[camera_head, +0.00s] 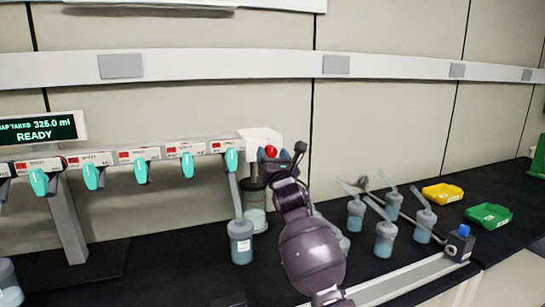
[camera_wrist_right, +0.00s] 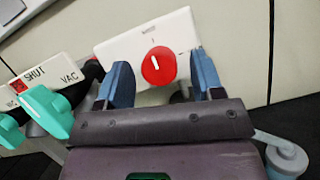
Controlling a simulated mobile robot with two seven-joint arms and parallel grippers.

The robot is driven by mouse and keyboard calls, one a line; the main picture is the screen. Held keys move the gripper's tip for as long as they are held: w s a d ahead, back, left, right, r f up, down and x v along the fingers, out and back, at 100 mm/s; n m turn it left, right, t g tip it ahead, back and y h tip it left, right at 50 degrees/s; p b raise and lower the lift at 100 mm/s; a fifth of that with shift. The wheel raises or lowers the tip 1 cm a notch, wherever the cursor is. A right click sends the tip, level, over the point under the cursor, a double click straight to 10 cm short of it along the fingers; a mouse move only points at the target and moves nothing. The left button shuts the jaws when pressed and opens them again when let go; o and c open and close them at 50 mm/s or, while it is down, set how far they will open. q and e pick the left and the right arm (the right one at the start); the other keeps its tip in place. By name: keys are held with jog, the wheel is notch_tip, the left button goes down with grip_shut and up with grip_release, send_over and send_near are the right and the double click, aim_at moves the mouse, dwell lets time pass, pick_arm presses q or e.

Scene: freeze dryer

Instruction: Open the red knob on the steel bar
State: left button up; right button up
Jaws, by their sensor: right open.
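The red knob (camera_head: 270,152) sits on the front of a white box (camera_head: 258,139) at the right end of the steel bar (camera_head: 107,148). In the wrist view the round red knob (camera_wrist_right: 158,66) bears a white line and faces me on its white plate (camera_wrist_right: 118,50). My right gripper (camera_head: 283,155) is at the knob, its fingers partly overlapping it in the head view. In the wrist view my right gripper (camera_wrist_right: 160,72) is open, with blue fingers left and right of the knob and gaps on both sides. My left gripper is out of view.
Several turquoise valve handles (camera_head: 188,165) hang along the bar to the left, one close by in the wrist view (camera_wrist_right: 47,112). Lidded jars (camera_head: 241,242) stand on the black bench (camera_head: 165,265). Yellow (camera_head: 442,193) and green (camera_head: 489,216) trays lie at right.

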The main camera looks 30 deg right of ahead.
jog(key=c, duration=0.9)
